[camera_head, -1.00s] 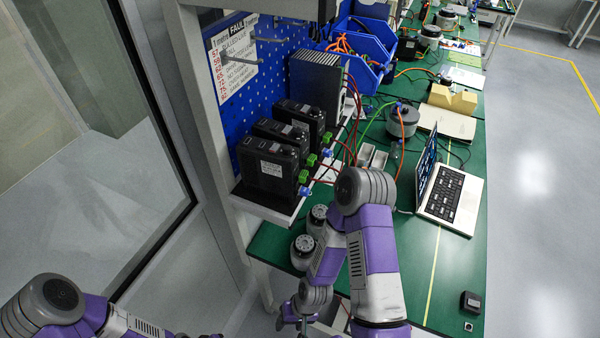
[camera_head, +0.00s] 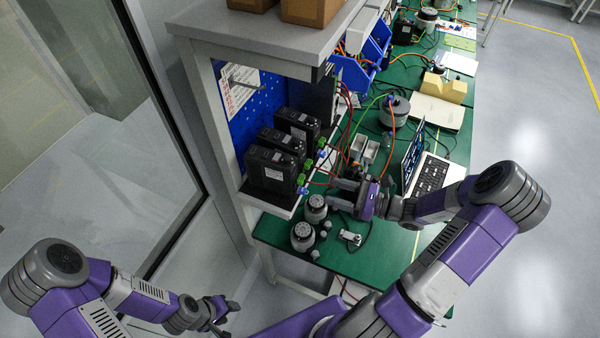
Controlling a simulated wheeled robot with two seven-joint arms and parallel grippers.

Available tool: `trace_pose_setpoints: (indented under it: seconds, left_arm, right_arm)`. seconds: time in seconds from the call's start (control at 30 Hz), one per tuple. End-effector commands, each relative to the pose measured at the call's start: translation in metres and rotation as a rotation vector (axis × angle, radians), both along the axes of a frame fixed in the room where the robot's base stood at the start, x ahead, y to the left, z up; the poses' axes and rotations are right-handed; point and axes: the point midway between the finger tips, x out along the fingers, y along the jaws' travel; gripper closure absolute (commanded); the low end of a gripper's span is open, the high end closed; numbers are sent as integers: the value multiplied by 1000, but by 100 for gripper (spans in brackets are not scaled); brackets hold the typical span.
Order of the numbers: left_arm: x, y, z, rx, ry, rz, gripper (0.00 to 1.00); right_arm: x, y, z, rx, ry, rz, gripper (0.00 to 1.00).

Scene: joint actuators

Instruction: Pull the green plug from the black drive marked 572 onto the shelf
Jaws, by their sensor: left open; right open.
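Three black drives stand in a row on the shelf (camera_head: 262,204): a near one (camera_head: 268,170), a middle one (camera_head: 279,143) and a far one (camera_head: 297,124). Their labels are too small to read, so I cannot tell which is marked 572. Green plugs sit at their right sides: a near one (camera_head: 302,179), a middle one (camera_head: 309,165) and a far one (camera_head: 321,144). My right gripper (camera_head: 338,194) is open and empty, to the right of the near drive and apart from the plugs. My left gripper (camera_head: 222,312) is open and empty, low and well in front of the shelf.
Red wires (camera_head: 331,171) run close to the plugs. Two grey round motors (camera_head: 303,236) stand on the green bench below the shelf. A laptop (camera_head: 430,178) lies right of my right gripper. An upper shelf (camera_head: 225,32) with brown boxes overhangs the drives.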

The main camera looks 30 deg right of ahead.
Motion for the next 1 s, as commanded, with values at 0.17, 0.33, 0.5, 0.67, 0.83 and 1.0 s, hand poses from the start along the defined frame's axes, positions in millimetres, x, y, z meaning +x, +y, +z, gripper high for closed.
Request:
trace_pose_setpoints:
  seconds: [0.17,0.33,0.5,0.67,0.83,1.0]
  left_arm:
    - [0,0,1,0,0,0,53]
    - [0,0,0,0,0,0,53]
    - [0,0,-2,0,0,0,53]
    - [0,0,-9,0,0,0,53]
    - [0,0,-18,0,0,0,53]
    - [0,0,-17,0,0,0,53]
  right_arm:
    - [1,-4,4,11,-9,-15,45]
    - [1,-4,4,10,-7,-13,45]
    - [5,1,3,9,-8,-11,45]
    - [17,13,2,9,-8,-9,45]
    - [35,31,1,10,-9,-8,45]
    - [51,47,3,8,-7,-8,45]
